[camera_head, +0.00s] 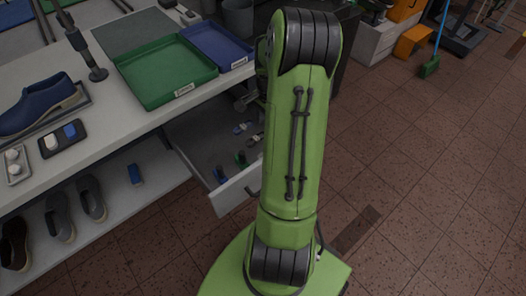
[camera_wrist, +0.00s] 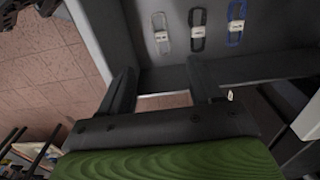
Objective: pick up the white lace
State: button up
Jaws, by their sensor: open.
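The white lace (camera_wrist: 161,22), a pale flat loop with a light band, lies in the open drawer (camera_wrist: 130,22) in the wrist view. A dark grey lace (camera_wrist: 197,16) and a blue lace (camera_wrist: 236,11) lie in a row to its right. My gripper (camera_wrist: 162,72) is open, with its two fingers apart and nothing between them. In the wrist view the fingertips are below the laces, near the drawer's dark edge. In the head view my green arm hides part of the drawer (camera_head: 203,142), and I cannot clearly tell the white lace there.
The drawer also holds blue and green items (camera_head: 240,158). On the bench above are a green tray (camera_head: 165,72), a blue tray (camera_head: 217,45) and a blue shoe (camera_head: 38,104). Shoes stand on the shelf (camera_head: 120,205) below.

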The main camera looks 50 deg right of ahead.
notch_tip(320, 180, down, 14)
jog(key=b, duration=0.4)
jog(key=shift+w+f+b, duration=0.1)
jog(key=shift+w+b, duration=0.05)
jog(key=shift+b, duration=0.2)
jog(key=shift+c, duration=0.7)
jog(key=c, duration=1)
